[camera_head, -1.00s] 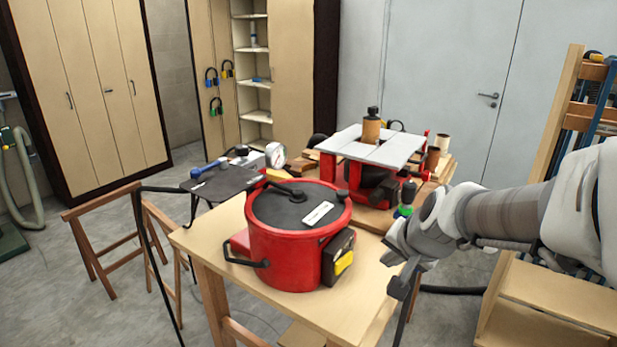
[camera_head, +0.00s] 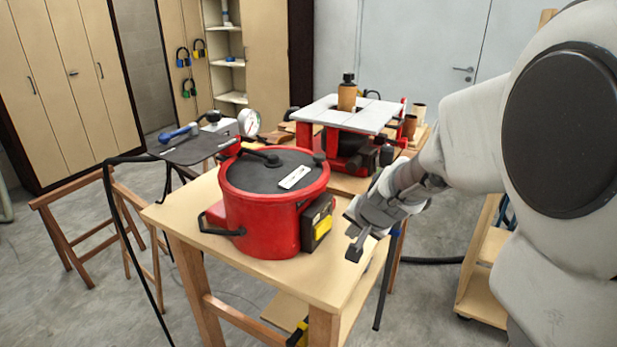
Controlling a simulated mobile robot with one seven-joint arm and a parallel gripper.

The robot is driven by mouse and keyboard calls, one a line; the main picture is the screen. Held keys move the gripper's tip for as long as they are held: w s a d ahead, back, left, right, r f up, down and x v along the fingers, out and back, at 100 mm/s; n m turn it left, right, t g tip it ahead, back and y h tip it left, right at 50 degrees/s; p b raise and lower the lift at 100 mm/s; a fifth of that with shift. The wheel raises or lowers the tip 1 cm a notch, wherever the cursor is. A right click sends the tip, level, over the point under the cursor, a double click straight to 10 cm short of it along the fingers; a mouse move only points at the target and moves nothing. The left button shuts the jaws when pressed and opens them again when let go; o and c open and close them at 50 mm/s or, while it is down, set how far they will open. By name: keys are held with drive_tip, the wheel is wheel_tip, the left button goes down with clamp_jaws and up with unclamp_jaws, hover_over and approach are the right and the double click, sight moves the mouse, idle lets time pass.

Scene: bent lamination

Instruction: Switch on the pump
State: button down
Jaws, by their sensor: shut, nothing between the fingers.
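A red round pot-like vessel (camera_head: 262,222) with a dark lid stands on the wooden table (camera_head: 290,283). A black box with a yellow patch (camera_head: 320,224) is on its right side. I cannot tell for certain whether this is the pump, or whether the yellow patch is its switch. My gripper (camera_head: 354,250) is shut and empty, just right of the box and slightly lower in the picture, with a visible gap. A small part of a yellow and black thing (camera_head: 298,334) shows low under the table.
A red machine with a grey top (camera_head: 347,113) stands behind, carrying a brown bottle (camera_head: 347,94). A black hose (camera_head: 118,215) hangs at left. The table's front corner is clear.

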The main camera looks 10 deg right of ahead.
sight(331, 227)
drive_tip(key=shift+w+a+r+p, duration=0.25)
drive_tip(key=shift+w+a+p, duration=0.3)
drive_tip(key=shift+w+a, duration=0.75)
drive_tip(key=shift+w+a+f+n+b, duration=0.15)
drive_tip(key=shift+f+n+b, duration=0.15)
drive_tip(key=shift+b, duration=0.75)
drive_tip(key=shift+w+r+y+b, duration=0.1)
drive_tip(key=shift+r+y+b, duration=0.05)
drive_tip(key=shift+y+b, duration=0.2)
drive_tip(key=shift+r+p, duration=0.15)
drive_tip(key=shift+p, duration=0.15)
drive_tip(key=shift+a, duration=0.1)
drive_tip(key=shift+s+a, duration=0.25)
drive_tip(key=shift+s, duration=0.55)
